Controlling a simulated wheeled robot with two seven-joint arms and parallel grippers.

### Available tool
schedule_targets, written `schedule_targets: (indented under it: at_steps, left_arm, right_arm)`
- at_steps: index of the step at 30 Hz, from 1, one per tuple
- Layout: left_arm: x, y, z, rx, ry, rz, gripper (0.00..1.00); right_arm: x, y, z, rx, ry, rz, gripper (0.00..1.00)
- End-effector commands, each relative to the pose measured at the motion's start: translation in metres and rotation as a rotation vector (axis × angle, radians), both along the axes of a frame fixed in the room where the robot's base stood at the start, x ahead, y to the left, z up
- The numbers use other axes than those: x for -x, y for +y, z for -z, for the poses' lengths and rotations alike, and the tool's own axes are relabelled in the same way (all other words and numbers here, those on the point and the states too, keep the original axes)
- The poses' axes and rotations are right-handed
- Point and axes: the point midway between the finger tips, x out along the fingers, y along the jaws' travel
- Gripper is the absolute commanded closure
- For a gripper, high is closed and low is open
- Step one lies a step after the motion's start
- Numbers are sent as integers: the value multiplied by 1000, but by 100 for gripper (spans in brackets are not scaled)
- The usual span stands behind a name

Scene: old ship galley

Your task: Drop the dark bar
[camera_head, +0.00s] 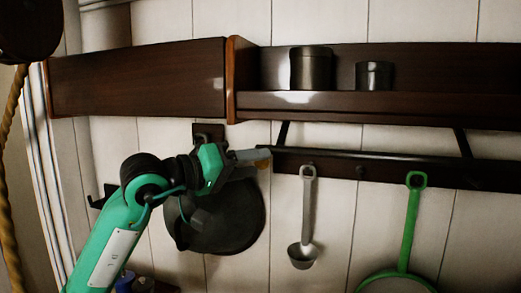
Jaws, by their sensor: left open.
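A long dark bar (380,156) runs level below the wooden shelf, in front of the white plank wall. Slanted dark supports meet it from above. My left gripper (255,156) is at the bar's left end, with its fingers pointing right. It is open, and the gap between its fingers is hard to see from here. I cannot tell whether the fingers touch the bar. A small orange-brown spot shows at the fingertips. My right gripper is out of view.
A dark pan (225,220) hangs behind my left gripper. A ladle (306,220) and a green strainer (409,225) hang below the bar. Two dark canisters (311,70) (374,76) stand on the shelf (430,104). A rope (9,180) hangs at the far left.

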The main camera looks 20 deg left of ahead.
Motion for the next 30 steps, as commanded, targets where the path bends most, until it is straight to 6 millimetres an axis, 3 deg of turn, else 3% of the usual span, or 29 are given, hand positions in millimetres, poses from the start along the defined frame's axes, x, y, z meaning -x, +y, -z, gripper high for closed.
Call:
schedule_targets:
  at_steps: [6, 17, 25, 30]
  left_arm:
    - [-16, -13, -1, 2, 1, 1, 50]
    - [-19, -16, 1, 0, 0, 0, 50]
    - [-19, -16, 0, 0, -1, 1, 100]
    - [-19, -16, 1, 1, -2, 1, 100]
  right_arm:
    - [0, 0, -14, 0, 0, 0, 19]
    - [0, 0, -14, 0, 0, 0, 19]
    - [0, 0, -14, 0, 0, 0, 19]
    - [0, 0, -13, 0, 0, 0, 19]
